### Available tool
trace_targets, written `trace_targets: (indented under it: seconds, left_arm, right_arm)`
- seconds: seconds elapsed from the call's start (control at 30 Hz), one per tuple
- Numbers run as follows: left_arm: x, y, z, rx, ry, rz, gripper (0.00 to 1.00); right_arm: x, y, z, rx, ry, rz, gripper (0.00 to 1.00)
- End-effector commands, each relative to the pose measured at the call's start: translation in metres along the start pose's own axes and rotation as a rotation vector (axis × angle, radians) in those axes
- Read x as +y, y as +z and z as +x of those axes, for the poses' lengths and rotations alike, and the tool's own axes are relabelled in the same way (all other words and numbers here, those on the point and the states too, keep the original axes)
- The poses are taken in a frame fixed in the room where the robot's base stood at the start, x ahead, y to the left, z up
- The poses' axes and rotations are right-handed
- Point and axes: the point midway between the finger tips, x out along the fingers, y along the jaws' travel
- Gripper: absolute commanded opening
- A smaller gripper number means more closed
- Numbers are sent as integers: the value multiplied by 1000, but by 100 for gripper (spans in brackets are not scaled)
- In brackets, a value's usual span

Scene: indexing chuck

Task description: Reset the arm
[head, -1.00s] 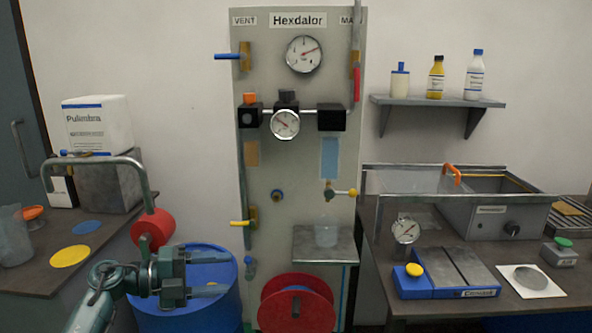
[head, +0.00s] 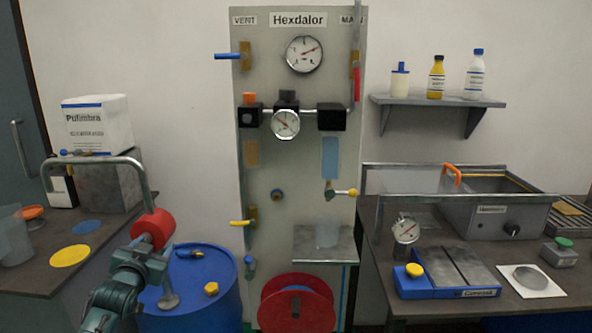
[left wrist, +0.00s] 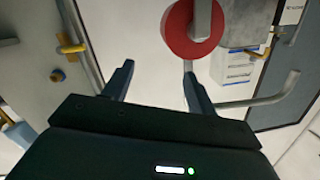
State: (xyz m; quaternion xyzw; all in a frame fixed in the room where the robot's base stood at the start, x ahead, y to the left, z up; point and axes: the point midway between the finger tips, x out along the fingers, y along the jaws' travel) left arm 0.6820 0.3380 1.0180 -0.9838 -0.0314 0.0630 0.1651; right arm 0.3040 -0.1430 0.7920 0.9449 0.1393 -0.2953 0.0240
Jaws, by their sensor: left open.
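My left gripper (head: 146,248) is in the lower left of the head view, just below a red cylinder (head: 153,229) on a bent grey metal bar (head: 100,161). In the left wrist view my left gripper (left wrist: 158,82) is open, its two fingers spread with nothing between them. The red cylinder (left wrist: 190,32) there lies beyond the fingertips, nearer the right finger; whether they touch is unclear. Part of the bar (left wrist: 258,100) shows to its right. My right gripper is in neither view.
A blue drum (head: 215,300) stands below and right of my gripper. A grey panel (head: 295,85) with gauges, valves and a red reel (head: 297,303) is in the middle. A left bench (head: 30,275) holds a white box (head: 97,125); a right bench (head: 440,309) holds instruments.

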Motion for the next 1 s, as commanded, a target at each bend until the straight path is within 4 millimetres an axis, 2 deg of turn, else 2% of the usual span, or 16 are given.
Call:
trace_targets:
  seconds: [0.03, 0.17, 0.27, 0.37, 0.5, 0.6, 0.73, 0.83, 1.0]
  left_arm:
    - [17, 19, -11, -20, 26, 0, 57]
    - [57, 60, -42, -65, 89, -4, 57]
    - [94, 94, -76, -109, 149, -16, 57]
    - [133, 131, -124, -164, 218, -39, 57]
    - [184, 172, -207, -251, 312, -93, 57]
    - [210, 190, -265, -311, 365, -138, 57]
    - [231, 198, -323, -373, 409, -191, 57]
    - [239, 200, -350, -403, 427, -218, 57]
    - [243, 200, -366, -421, 437, -235, 57]
  right_arm:
    - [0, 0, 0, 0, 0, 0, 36]
    - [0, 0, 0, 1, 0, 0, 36]
    - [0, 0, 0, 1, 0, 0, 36]
    - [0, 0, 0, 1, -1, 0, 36]
    - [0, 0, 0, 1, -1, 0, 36]
    - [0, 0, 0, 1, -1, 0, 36]
    - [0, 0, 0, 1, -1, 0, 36]
    - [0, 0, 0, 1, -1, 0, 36]
    - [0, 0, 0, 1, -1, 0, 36]
